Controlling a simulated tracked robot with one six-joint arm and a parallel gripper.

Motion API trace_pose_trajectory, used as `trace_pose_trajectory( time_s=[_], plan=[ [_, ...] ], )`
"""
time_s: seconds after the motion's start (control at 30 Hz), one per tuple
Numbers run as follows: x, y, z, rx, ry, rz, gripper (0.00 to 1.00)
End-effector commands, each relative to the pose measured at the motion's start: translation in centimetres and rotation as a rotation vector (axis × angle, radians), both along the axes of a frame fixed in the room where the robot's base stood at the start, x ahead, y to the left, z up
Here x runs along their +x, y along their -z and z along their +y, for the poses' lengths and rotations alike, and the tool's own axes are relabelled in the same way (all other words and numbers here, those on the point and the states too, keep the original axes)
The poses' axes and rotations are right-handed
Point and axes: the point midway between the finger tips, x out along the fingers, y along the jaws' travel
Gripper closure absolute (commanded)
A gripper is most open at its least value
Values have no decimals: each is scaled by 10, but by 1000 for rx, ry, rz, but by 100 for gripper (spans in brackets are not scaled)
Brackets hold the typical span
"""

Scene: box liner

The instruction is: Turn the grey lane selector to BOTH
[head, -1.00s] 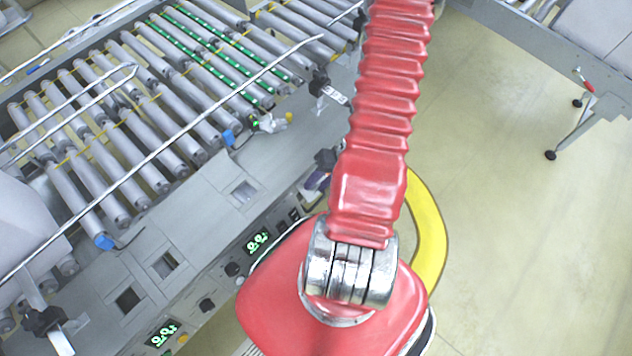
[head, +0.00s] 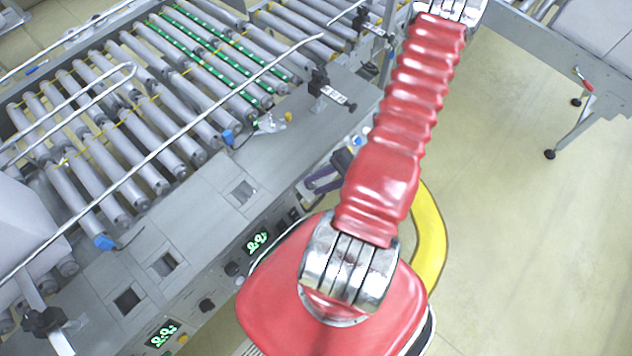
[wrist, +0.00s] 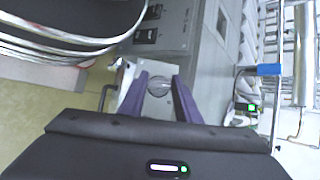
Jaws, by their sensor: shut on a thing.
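The grey lane selector (wrist: 158,84) is a round grey knob on the side panel of the conveyor, seen in the wrist view between my finger tips. My gripper (wrist: 161,82) has two purple fingers closed on the knob from both sides. In the head view my gripper (head: 308,186) is at the conveyor's side panel, partly behind my red arm. The knob cannot be made out there. Its pointer and the BOTH marking are not readable in either view.
The roller conveyor (head: 150,110) fills the left, with metal guide rails above it. Green displays (head: 258,242) and black knobs (head: 232,269) sit along its side panel. Clear floor (head: 500,220) lies to the right, below another grey frame.

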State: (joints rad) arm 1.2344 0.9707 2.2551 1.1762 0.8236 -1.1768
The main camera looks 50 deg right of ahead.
Motion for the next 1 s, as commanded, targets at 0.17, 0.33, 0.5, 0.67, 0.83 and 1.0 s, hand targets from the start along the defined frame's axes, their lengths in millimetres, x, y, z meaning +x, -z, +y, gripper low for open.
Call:
trace_pose_trajectory(
  time_s=[0.17, 0.33, 0.5, 0.67, 0.83, 1.0],
  plan=[
    [0, 0, 1, 33, 36, 2, 93],
    [0, 0, 1, 41, 45, 2, 93],
    [0, 1, 1, 40, 44, 2, 93],
    [0, 1, 1, 40, 44, 2, 65],
    [0, 0, 0, 39, 44, 1, 53],
    [0, 0, 0, 39, 45, 0, 52]
  ],
)
